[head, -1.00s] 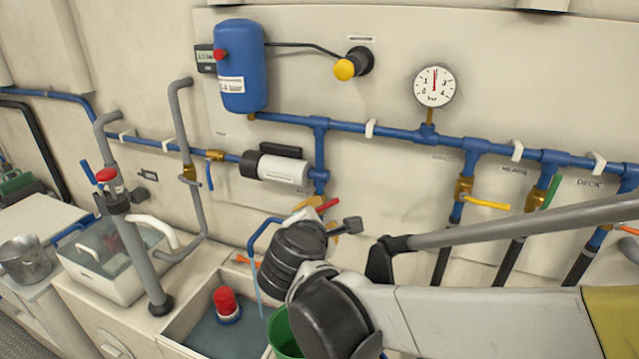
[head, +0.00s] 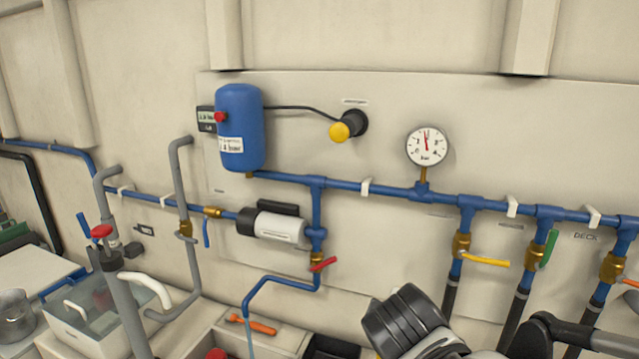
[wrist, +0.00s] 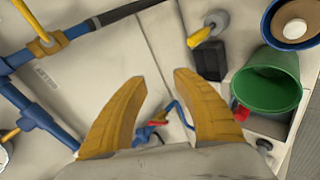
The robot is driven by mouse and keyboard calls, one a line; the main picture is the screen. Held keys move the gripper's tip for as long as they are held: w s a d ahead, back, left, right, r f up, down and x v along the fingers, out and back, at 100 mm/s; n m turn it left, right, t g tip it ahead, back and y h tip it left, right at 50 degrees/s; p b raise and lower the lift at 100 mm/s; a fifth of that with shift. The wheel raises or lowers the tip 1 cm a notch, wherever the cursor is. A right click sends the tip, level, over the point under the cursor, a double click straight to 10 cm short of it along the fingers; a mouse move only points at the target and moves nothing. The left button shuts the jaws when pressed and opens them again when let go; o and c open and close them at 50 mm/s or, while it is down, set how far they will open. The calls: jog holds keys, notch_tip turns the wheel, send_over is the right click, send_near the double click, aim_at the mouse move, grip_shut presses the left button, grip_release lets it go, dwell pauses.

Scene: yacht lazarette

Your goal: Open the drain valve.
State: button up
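The likely drain valve is a brass valve (head: 316,258) with a red lever (head: 324,264), on a short blue pipe dropping from the main pipe beside the pump. The lever lies crosswise to that vertical pipe. Below it a blue pipe (head: 283,280) bends left and down toward the bin. In the wrist view the red lever (wrist: 157,123) shows small between the finger bases, apart from the fingers. My gripper (wrist: 158,76) is open and empty, with two yellow fingers spread. In the head view only dark arm parts show at lower right; the fingers are out of sight.
A white pump (head: 280,226), blue tank (head: 240,130) and pressure gauge (head: 427,146) are on the wall. Yellow-levered (head: 486,262) and green-levered (head: 549,249) valves stand right. A green bucket (wrist: 272,85) and blue bucket (wrist: 292,22) show in the wrist view.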

jog(key=s+d+f+m+g+y, duration=0.1)
jog(key=s+d+m, duration=0.1)
jog(key=s+m, duration=0.4)
jog(key=s+d+f+m+g+y, duration=0.1)
jog(key=s+d+f+m, duration=0.1)
jog(key=s+m, duration=0.3)
jog(key=shift+s+f+m+y, duration=0.3)
jog(key=shift+s+m, duration=0.1)
jog(key=shift+s, duration=0.15)
jog(key=shift+c, duration=0.5)
jog(key=shift+a+r, duration=0.1)
jog(key=shift+r, duration=0.05)
jog(key=c, duration=0.5)
jog(key=shift+w+r, duration=0.25)
grip_shut()
jog(key=w+a+r+m+y+p, duration=0.1)
jog(key=w+m+p, duration=0.3)
jog(key=w, duration=0.6)
jog(key=w+a+r+m+y+p, duration=0.2)
jog(key=w+r+m+p, duration=0.1)
jog(key=w, duration=0.7)
jog(key=w+a+r+m+g+y+p, duration=0.1)
jog(key=w+m+p, duration=0.4)
jog(key=w, duration=0.5)
jog(key=shift+a+r+m+y+p, duration=0.3)
jog(key=shift+a+r+y+p, duration=0.15)
jog(key=shift+a+y+p, duration=0.3)
